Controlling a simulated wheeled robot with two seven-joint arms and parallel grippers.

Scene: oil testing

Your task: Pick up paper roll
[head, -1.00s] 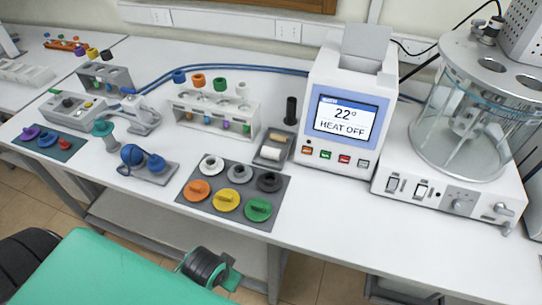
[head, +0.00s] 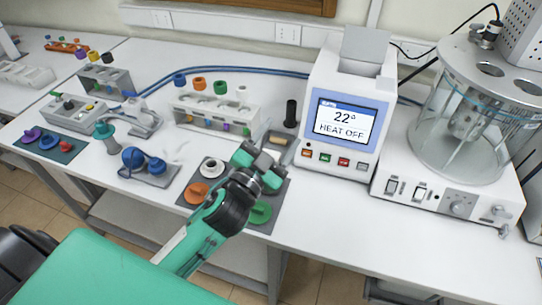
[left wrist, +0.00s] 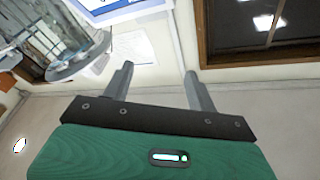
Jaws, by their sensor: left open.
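The paper roll (head: 278,140) is a small cream cylinder in a dark grey tray (head: 290,151) left of the heating unit. The near part of that tray, where a second pale roll lay, is covered by my left gripper (head: 262,160). My left gripper is over the mat of coloured caps, just in front of the tray. In the left wrist view its two grey fingers (left wrist: 158,70) are apart with nothing between them. No roll shows in that view. I cannot tell how high the gripper is. My right gripper is not in view.
The heating unit (head: 344,110) with a screen stands right of the tray. A black cylinder (head: 291,113) stands behind it. A white rack (head: 216,114) is to the left. A glass bath (head: 465,130) stands at far right. The front right tabletop (head: 340,215) is clear.

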